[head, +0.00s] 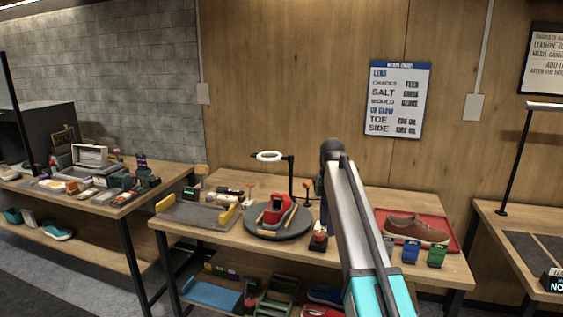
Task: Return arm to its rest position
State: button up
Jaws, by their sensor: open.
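My arm (365,235) rises from the bottom edge right of centre to a dark joint (332,148) in front of the wooden wall. A dark shape just left of the arm, below the joint, is mostly covered by it, and I cannot make out any gripper fingers. No held object shows. The arm stands in front of the middle table (200,238) and hides part of its top.
A red shoe-shaped piece (276,209) sits on a round dark turntable (255,229) under a ring lamp (268,156). A brown shoe (415,230) lies on a red tray (448,222). Blue (411,251) and green (436,256) containers stand near the front edge.

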jog(key=s+f+m+g, duration=0.1)
jog(key=s+f+g, duration=0.1)
jog(key=s+f, duration=0.8)
jog(key=s+f+g, duration=0.2)
jog(key=s+f, duration=0.2)
jog(key=f, duration=1.3)
jog(key=s+f+m+g, duration=0.1)
jog(key=s+f, duration=0.6)
jog(key=f, duration=0.6)
jog(key=s+f+m, duration=0.6)
jog(key=s, duration=0.5)
jog(key=s+d+f+m, duration=0.1)
jog(key=s+f+m, duration=0.5)
jog(key=s, duration=0.5)
jog(key=s+f+m, duration=0.5)
jog(key=s+f, duration=0.1)
jog(key=s, duration=0.6)
jog(key=shift+d+m+g, duration=0.2)
jog(key=shift+m+g, duration=0.2)
